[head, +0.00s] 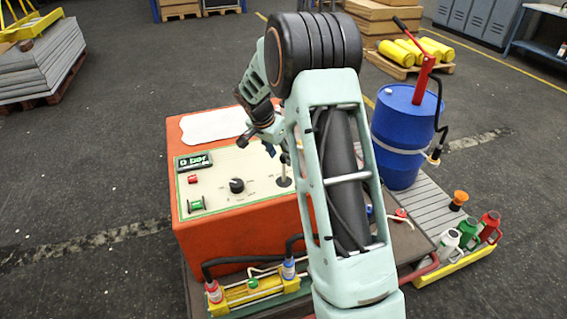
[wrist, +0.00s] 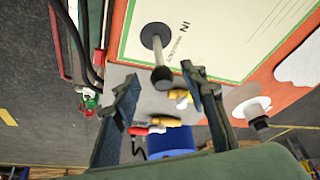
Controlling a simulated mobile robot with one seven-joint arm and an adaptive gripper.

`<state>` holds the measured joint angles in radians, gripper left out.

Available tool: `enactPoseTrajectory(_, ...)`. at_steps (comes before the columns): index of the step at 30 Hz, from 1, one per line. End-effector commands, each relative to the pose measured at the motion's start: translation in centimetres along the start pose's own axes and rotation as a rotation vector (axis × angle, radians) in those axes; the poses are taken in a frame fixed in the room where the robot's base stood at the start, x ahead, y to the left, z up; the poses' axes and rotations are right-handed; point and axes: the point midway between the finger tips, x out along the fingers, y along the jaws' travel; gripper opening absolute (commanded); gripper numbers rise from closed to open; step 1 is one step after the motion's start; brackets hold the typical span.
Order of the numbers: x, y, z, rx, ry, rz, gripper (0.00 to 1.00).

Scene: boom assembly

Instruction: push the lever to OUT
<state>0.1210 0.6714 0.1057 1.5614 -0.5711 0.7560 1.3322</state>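The lever (head: 284,181) stands on the cream panel of the orange unit, beside my arm in the head view; its upper part is partly hidden by my gripper. In the wrist view the lever (wrist: 162,76) shows a dark round base, a shaft and a dark knob, with the marking "IN" beside the base. An OUT marking is not legible. My gripper (head: 259,141) is above the panel near the lever. In the wrist view its two fingers (wrist: 163,88) are apart with nothing held, and the knob appears between the fingertips; contact cannot be told.
The orange unit (head: 240,227) carries a "0 bar" display (head: 194,161), a black knob (head: 237,185) and a white cloth (head: 214,125). A blue drum (head: 402,122) with a red-handled pump stands to the right. Several small cans stand front right.

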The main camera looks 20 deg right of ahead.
Motion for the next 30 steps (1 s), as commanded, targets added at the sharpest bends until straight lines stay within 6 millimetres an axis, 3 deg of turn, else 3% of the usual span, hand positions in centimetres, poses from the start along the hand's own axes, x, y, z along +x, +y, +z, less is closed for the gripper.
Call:
enactPoseTrajectory(3,2.4,0.1,0.0,0.000,-0.002,0.002,0.40)
enactPoseTrajectory(9,4.9,0.0,0.0,-0.001,0.000,-0.001,0.40)
enactPoseTrajectory(21,5.7,-0.1,-0.1,-0.001,0.001,-0.002,0.40)
enactPoseTrajectory(30,5.7,-0.1,-0.1,-0.001,0.001,-0.002,0.08)
